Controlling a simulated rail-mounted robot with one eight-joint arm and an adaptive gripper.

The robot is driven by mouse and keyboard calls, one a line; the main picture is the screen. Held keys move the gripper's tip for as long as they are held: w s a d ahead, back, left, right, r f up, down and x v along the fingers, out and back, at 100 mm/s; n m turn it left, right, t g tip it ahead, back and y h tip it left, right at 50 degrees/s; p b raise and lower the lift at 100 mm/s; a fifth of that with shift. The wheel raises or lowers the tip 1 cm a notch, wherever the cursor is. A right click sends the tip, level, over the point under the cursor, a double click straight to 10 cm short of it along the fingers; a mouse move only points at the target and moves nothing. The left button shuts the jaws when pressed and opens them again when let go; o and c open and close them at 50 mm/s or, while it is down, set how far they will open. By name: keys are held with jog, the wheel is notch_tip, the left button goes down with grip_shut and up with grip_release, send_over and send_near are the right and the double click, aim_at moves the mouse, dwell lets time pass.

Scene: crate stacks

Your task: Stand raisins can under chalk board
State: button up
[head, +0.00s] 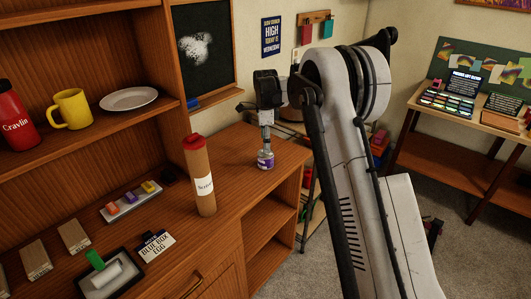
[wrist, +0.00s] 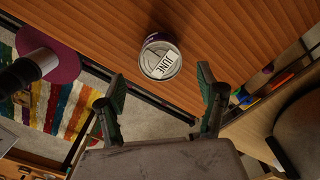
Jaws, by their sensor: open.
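The raisins can, a small can with a purple and white label (head: 265,159), stands upright on the wooden counter near its right end. The chalk board (head: 220,75), dark with a white smudge in a wooden frame, is on the cabinet back, left of the can. My gripper (head: 266,122) is above the can and points down. In the wrist view my gripper (wrist: 162,75) is open, with its two fingers apart and the can beyond them, roughly between the tips. Nothing is held.
A brown tube with a red cap (head: 198,178) stands on the counter left of the can. The counter below the chalk board looks largely clear. The counter edge is near the can.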

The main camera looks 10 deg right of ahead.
notch_tip(320, 180, up, 3)
jog(key=shift+s+r, duration=0.15)
jog(key=s+r+n+t, duration=0.2)
jog(key=s+r+n, duration=0.3)
jog(key=s+r, duration=0.55)
jog(key=s+r+n+t, duration=0.2)
jog(key=s+r+n, duration=0.4)
jog(key=s, duration=0.7)
jog(key=s+f+n+t, duration=0.1)
jog(key=s+n, duration=0.3)
jog(key=s, duration=0.8)
jog(key=s+f+n+t, duration=0.2)
jog(key=s+f+n, duration=0.2)
jog(key=s, duration=0.8)
jog(key=shift+s+f+n, duration=0.2)
jog(key=shift+s+n, duration=0.1)
jog(key=shift+s, duration=0.05)
jog(key=shift+f+b, duration=0.75)
